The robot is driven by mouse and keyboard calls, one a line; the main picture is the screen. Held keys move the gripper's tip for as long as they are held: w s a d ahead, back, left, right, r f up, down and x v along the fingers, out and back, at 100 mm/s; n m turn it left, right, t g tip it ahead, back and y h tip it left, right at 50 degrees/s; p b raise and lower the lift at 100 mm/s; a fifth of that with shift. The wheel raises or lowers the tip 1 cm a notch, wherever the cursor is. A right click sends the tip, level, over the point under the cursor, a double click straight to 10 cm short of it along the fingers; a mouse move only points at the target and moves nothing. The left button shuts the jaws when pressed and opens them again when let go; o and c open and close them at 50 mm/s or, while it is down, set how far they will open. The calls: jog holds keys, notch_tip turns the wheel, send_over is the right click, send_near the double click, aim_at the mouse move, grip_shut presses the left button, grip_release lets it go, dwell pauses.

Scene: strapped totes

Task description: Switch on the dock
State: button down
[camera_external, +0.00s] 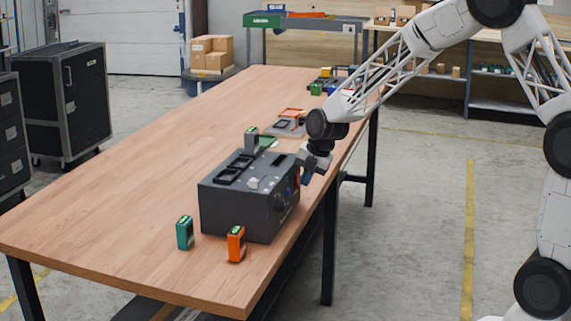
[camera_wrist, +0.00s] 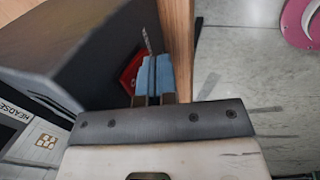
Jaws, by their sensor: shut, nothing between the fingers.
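The dock (camera_external: 228,208) is a dark grey box on the wooden table, with slots and a pale knob (camera_external: 253,183) on top. In the wrist view its dark side wall (camera_wrist: 95,50) bears a red switch (camera_wrist: 131,72). My gripper (camera_external: 306,178) is at the dock's right side, near the table edge. In the wrist view my gripper (camera_wrist: 154,72) has its blue fingers shut together, just right of the red switch and partly over it. I cannot tell whether they touch it, or which way the switch is set.
A teal pack (camera_external: 185,233) and an orange pack (camera_external: 236,244) stand in front of the dock. A grey pack (camera_external: 251,141) stands at its far end, in or behind it. Trays and small items lie farther back. The table's left half (camera_external: 120,200) is clear.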

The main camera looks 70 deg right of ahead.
jog(key=shift+w, duration=0.1)
dwell(0.3)
jog(key=shift+w+f, duration=0.15)
jog(key=shift+w, duration=0.1)
jog(key=shift+r, duration=0.8)
jog(key=shift+s+r, duration=0.1)
dwell(0.4)
